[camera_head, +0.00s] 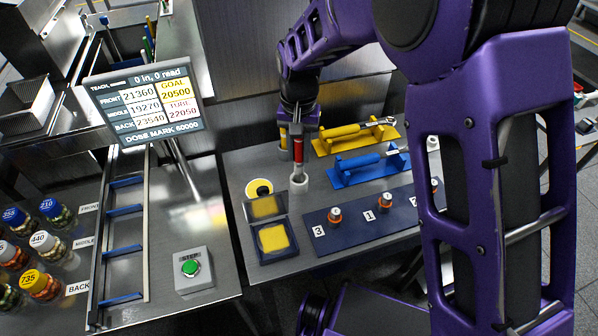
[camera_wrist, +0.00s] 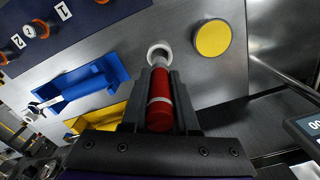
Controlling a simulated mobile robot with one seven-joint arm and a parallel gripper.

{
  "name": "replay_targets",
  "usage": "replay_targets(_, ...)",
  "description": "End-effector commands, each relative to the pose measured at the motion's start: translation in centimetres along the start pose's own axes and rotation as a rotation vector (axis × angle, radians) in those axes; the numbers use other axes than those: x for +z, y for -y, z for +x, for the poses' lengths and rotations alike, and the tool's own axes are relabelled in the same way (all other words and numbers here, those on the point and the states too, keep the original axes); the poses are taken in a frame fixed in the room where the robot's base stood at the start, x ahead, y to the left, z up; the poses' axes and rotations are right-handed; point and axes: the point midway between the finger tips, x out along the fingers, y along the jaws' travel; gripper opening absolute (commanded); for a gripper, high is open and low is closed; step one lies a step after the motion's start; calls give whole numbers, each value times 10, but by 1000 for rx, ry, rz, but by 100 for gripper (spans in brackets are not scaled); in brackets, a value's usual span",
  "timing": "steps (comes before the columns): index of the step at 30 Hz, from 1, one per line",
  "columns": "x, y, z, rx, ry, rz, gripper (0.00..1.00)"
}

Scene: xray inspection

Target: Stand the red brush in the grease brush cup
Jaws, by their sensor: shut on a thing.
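The red brush (camera_head: 298,148) hangs roughly upright in my gripper (camera_head: 298,130), which is shut on its handle. In the wrist view the red brush (camera_wrist: 160,100) lies between the two dark fingers of my gripper (camera_wrist: 160,88), with a pale band around it. A small white round cup (camera_head: 299,183) stands on the steel table right under the brush. In the wrist view the cup's rim (camera_wrist: 158,46) shows just past the brush's far end. The brush's lower end meets the cup's opening in the picture; I cannot tell how far inside it is.
A round yellow pad (camera_head: 259,188) and an open case with yellow pads (camera_head: 272,238) are beside the cup. Yellow (camera_head: 352,138) and blue (camera_head: 368,166) holders with tools lie to the right. A numbered dark board (camera_head: 372,214) is in front. A screen (camera_head: 145,98) stands left.

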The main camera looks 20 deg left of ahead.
Motion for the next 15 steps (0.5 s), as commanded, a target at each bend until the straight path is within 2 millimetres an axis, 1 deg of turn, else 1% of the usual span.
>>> replay_targets(1,0,0,6,0,1,0,0)
replay_targets(5,0,0,14,0,0,0,0)
replay_targets(12,0,0,49,1,2,0,0)
replay_targets(15,0,0,55,0,0,1,0)
